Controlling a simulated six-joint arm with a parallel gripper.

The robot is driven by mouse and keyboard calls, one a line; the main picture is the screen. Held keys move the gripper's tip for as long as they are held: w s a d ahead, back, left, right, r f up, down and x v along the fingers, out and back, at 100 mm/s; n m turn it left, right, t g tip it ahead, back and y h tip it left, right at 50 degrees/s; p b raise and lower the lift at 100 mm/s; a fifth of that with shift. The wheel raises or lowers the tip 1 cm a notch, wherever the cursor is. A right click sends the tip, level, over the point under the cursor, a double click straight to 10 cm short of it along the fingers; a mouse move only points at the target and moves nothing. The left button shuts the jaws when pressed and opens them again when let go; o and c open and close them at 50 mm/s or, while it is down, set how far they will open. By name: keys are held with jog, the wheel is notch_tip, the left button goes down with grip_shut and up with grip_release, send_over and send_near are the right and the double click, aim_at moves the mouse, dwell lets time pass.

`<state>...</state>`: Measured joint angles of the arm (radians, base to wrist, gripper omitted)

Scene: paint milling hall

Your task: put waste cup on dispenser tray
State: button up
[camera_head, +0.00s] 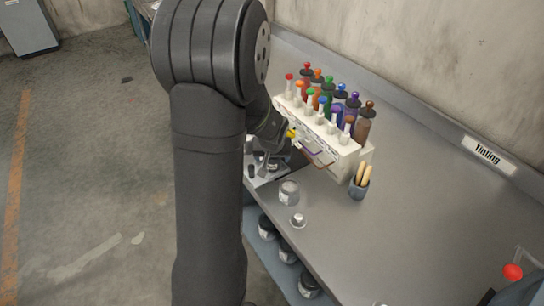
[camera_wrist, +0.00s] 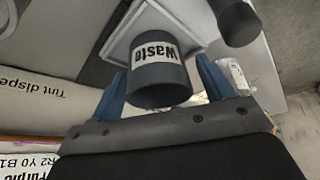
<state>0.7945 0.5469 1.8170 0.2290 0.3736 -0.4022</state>
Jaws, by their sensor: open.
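The waste cup (camera_wrist: 160,80) is dark grey with a white "Waste" label. In the wrist view it sits over the pale square dispenser tray (camera_wrist: 122,48), apparently standing on it; its contact with the tray is hidden. My gripper (camera_wrist: 161,72) is open, with one blue finger on each side of the cup. I cannot tell whether either finger touches it. In the head view, the pale tray (camera_head: 262,180) shows below the white tint dispenser (camera_head: 318,135), and my arm hides much of this area. The dispenser's lettered face (camera_wrist: 45,88) is at left in the wrist view.
Several coloured bottles (camera_head: 340,95) stand at the dispenser. A clear jar (camera_head: 289,192), a small metal piece (camera_head: 297,220) and a cup of wooden sticks (camera_head: 359,189) stand on the grey bench (camera_head: 400,230). Dark pots (camera_head: 287,252) sit below its edge. The bench's right part is largely clear.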

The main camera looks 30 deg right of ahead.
jog(key=v, duration=1.2)
jog(key=shift+r, duration=0.15)
jog(key=x, duration=1.2)
jog(key=shift+f, duration=0.2)
jog(key=shift+r, duration=0.2)
jog(key=shift+o, duration=0.5)
